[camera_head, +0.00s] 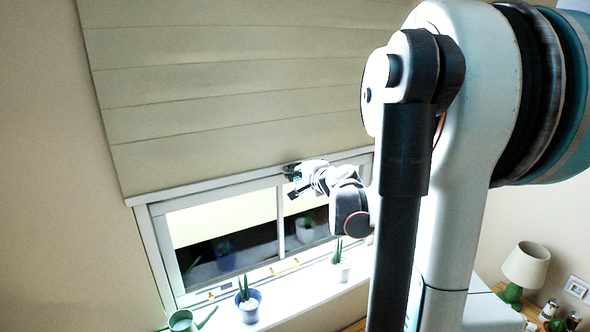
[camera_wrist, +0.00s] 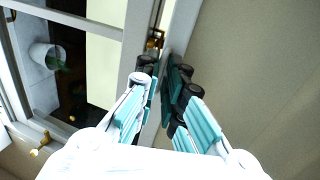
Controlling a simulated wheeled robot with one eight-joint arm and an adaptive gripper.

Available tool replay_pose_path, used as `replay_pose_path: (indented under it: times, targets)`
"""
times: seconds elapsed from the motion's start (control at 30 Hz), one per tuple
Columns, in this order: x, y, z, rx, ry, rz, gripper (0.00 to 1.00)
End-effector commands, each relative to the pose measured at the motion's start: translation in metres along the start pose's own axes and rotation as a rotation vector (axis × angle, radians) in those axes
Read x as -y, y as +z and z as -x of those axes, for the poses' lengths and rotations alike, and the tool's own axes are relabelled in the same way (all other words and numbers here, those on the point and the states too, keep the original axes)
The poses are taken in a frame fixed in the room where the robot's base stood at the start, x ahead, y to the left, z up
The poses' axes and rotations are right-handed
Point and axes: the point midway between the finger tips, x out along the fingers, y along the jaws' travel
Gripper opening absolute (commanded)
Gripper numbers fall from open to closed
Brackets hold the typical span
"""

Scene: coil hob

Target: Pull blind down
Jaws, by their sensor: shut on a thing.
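The beige folded blind (camera_head: 230,85) covers the upper part of the window in the head view. Its pale bottom rail (camera_head: 220,184) lies across the window a little below the top of the frame. My gripper (camera_head: 291,180) is at this bottom rail, near its middle. In the wrist view my gripper (camera_wrist: 164,95) has its teal-padded fingers on either side of the rail (camera_wrist: 180,35), shut on it. The blind's fabric (camera_wrist: 255,60) also fills the right of the wrist view. The exact contact is partly hidden by the fingers.
The window (camera_head: 225,235) is uncovered below the rail. On the sill stand a blue plant pot (camera_head: 248,305), a white plant pot (camera_head: 342,270) and a green watering can (camera_head: 183,321). A lamp (camera_head: 525,265) stands at the lower right.

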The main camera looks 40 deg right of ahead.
Motion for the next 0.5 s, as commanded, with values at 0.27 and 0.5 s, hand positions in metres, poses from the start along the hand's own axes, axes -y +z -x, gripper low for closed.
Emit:
replay_pose_path:
  times: [0.27, 0.5]
  targets:
    - [-0.08, 0.001, -0.021, 0.0, 0.001, 0.004, 0.0]
    - [-0.14, 0.002, -0.037, 0.0, 0.001, 0.004, 0.0]
